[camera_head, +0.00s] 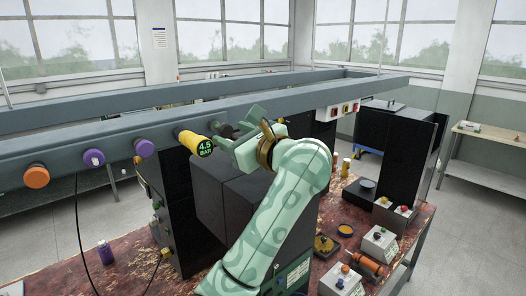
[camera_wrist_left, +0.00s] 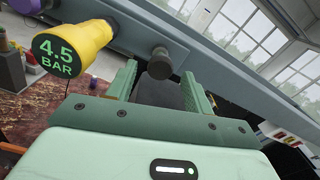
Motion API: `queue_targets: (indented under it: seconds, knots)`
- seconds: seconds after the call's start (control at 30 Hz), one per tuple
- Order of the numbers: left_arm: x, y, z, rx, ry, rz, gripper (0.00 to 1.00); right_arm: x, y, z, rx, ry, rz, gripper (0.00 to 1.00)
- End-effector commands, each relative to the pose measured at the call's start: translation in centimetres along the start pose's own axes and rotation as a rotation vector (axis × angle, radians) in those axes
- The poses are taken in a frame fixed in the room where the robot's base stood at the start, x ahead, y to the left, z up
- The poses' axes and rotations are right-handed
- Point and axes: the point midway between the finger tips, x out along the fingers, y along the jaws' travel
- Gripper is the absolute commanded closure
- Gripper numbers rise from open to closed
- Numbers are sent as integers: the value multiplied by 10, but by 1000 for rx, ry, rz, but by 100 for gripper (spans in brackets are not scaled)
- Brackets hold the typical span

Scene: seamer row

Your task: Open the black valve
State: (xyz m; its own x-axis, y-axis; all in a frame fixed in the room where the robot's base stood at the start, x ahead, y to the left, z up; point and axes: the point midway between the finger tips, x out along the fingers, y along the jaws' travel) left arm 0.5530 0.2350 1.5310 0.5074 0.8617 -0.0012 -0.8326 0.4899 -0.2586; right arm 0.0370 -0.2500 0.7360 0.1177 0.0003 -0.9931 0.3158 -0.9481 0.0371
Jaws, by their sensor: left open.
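The black valve is a dark round knob (camera_wrist_left: 160,64) on the grey rail, centred ahead in the left wrist view. In the head view it shows as a dark knob (camera_head: 224,130), partly covered by my gripper. My left gripper (camera_head: 238,132) reaches up to the rail just right of the yellow 4.5 BAR knob. Its green fingers (camera_wrist_left: 160,88) are apart in the left wrist view, with the black knob just beyond and between their tips. Contact with the knob cannot be made out. My right gripper is in neither view.
The yellow 4.5 BAR knob (camera_head: 196,143) sits close on the left. Dark machine blocks stand below. The red worn table (camera_head: 325,215) holds switch boxes (camera_head: 379,243) and small parts.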

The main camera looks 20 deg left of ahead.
Motion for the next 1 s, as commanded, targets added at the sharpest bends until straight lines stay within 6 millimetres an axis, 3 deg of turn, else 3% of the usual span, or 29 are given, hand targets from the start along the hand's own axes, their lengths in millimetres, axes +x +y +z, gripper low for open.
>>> queue_targets:
  seconds: [0.2,0.43,0.63,1.0]
  knots:
    - [-63,0,-6,-1,7,-3,48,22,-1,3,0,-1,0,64]
    - [-109,0,0,0,0,0,48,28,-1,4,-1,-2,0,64]
    - [-124,0,0,1,0,1,48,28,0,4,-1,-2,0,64]
    - [-125,0,-1,0,1,1,48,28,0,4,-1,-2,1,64]
